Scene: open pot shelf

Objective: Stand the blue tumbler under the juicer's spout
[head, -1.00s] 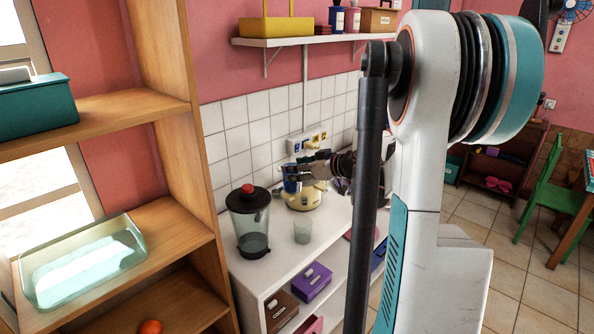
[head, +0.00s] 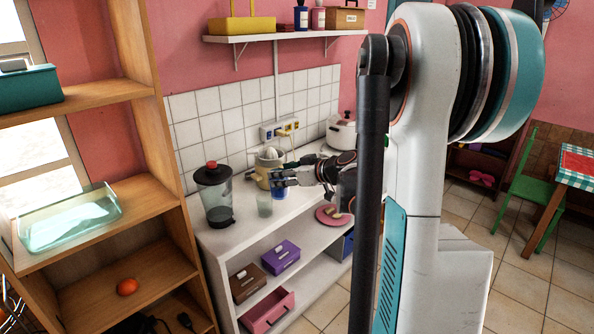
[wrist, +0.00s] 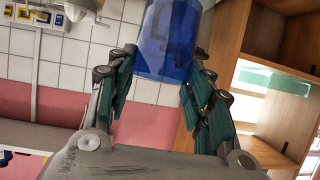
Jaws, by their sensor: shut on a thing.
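The blue tumbler (head: 280,193) is held between the teal-padded fingers of my gripper (head: 284,179), at the near right of the juicer in the head view. In the wrist view the tumbler (wrist: 168,38) fills the top middle between the fingertips (wrist: 163,68), which are shut on it. The juicer (head: 264,174) is cream with a pale cone on top and stands on the white counter. My gripper and the tumbler cover part of it. Whether the tumbler's base touches the counter cannot be told.
A red-lidded blender (head: 215,196) stands further left. A pink round board (head: 332,216) and a white cooker (head: 341,135) are to the right. A wooden shelf (head: 160,200) rises at the left.

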